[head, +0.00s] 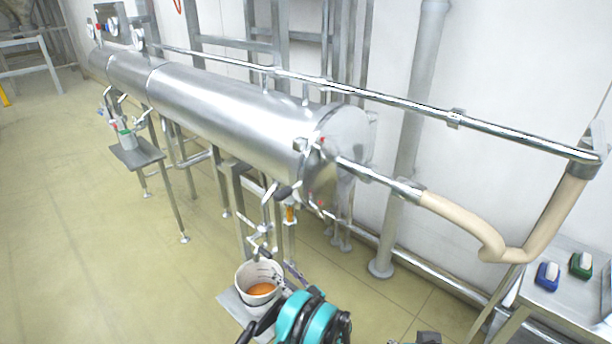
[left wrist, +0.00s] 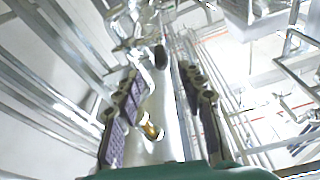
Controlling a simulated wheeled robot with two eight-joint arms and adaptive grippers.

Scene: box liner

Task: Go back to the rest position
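My left gripper (head: 272,304) is at the bottom of the head view, behind and below its teal wrist. In the left wrist view its two dark fingers (left wrist: 168,105) stand apart with nothing gripped between them. The left finger shows purple pads. In the head view it is close beside a white bucket (head: 245,272) holding orange-brown liquid; its body hides part of the bucket's right side. I cannot tell whether they touch. My right gripper does not show clearly.
A long steel cylinder (head: 215,98) on legs runs across the scene, with valves and a beige hose (head: 452,212) at its right end. The bucket stands on a small grey stand (head: 232,304).

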